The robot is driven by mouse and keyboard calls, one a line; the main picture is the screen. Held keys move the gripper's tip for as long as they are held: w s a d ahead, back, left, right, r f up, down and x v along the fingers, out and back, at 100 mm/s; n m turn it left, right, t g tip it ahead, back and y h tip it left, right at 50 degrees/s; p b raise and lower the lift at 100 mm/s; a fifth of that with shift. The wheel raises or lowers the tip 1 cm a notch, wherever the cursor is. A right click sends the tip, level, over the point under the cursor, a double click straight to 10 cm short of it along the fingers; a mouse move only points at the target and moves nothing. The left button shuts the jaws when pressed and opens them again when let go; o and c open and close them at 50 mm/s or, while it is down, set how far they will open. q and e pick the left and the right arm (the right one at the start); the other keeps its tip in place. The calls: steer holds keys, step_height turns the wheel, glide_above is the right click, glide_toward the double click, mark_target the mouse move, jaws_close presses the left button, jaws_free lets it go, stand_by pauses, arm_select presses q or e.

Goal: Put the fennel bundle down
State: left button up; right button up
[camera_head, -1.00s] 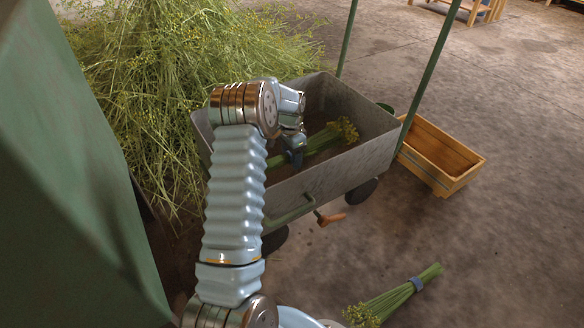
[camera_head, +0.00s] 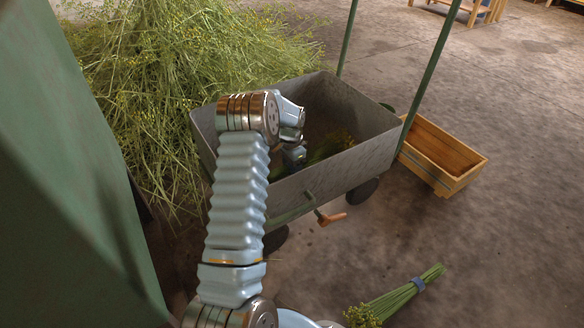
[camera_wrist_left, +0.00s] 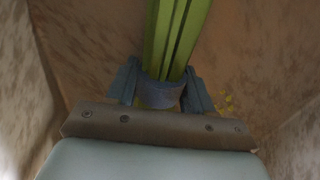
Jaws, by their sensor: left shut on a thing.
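My left gripper (camera_head: 297,154) reaches down inside the grey metal cart (camera_head: 345,165). It is shut on a fennel bundle (camera_head: 328,146) with green stems and yellow flower heads, low in the cart and partly hidden by my wrist and the cart's near wall. In the left wrist view the gripper (camera_wrist_left: 160,88) grips the bundle at its blue-grey band, with the green stems (camera_wrist_left: 178,35) running up and away. I cannot tell whether the bundle touches the cart floor. A second fennel bundle (camera_head: 397,299) with a blue band lies on the floor at the front. My right gripper is not in view.
A large heap of loose fennel (camera_head: 170,80) stands behind and left of the cart. A wooden crate (camera_head: 440,158), looking empty, sits right of the cart. Green posts (camera_head: 432,70) rise at the cart. Open floor lies to the right.

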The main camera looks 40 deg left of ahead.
arm_select(q)
steer(key=o, duration=1.2)
step_height(320, 180, up, 13)
steer(key=p, duration=0.3)
steer(key=shift+s+r, duration=0.1)
steer(key=shift+r, duration=0.05)
